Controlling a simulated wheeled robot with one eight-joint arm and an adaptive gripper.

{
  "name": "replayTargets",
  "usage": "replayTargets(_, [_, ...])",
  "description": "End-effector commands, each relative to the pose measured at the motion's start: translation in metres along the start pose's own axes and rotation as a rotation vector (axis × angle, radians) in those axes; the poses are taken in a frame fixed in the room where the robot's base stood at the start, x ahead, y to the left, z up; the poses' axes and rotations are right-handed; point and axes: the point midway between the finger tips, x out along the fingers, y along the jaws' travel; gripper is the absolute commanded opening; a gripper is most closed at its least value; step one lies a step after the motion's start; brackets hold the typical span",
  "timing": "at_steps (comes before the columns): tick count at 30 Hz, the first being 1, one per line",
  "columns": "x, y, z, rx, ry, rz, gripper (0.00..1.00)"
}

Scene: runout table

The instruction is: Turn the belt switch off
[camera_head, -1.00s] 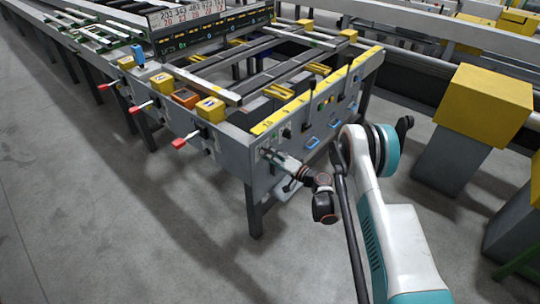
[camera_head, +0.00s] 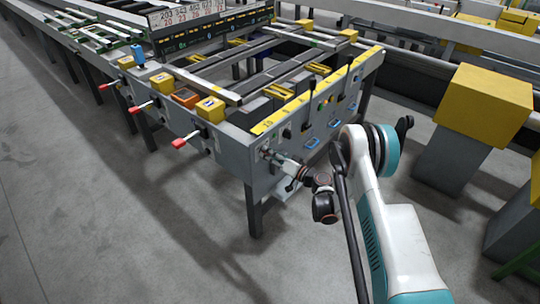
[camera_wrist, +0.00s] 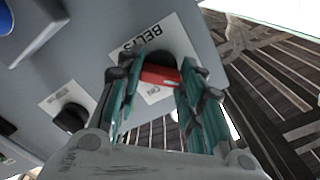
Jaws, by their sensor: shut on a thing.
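The belt switch (camera_wrist: 160,75) is a dark round knob with a red front, on the grey panel under a white label reading "BELTS". A smaller word on the plate below it is too small to read surely. My gripper (camera_wrist: 157,80) has its two teal-padded fingers on either side of the red part and is shut on it. In the head view my gripper (camera_head: 268,155) is at the near left end of the grey control panel (camera_head: 262,178). The switch is too small to make out there, and the fingers cover part of it in the wrist view.
Another black knob (camera_wrist: 70,118) with its own label sits beside the switch. A blue-faced part (camera_wrist: 6,18) is at the upper left. Red-handled levers (camera_head: 180,143) stick out along the table's left side. Open floor (camera_head: 120,230) lies at front left.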

Motion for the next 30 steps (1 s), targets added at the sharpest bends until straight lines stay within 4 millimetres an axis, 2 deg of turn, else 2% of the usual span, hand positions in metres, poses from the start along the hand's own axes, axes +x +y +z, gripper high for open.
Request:
replayTargets(2, [-0.001, 0.001, 0.002, -0.003, -0.003, 0.001, 0.11])
replayTargets(3, [-0.001, 0.001, 0.002, -0.003, -0.003, 0.000, 0.42])
replayTargets(5, [-0.001, 0.001, 0.002, -0.002, -0.003, 0.000, 0.55])
replayTargets(19, [0.000, -0.006, -0.006, 0.000, 0.000, 0.000, 0.55])
replayTargets(30, [0.000, -0.048, -0.048, 0.001, 0.000, -0.002, 0.55])
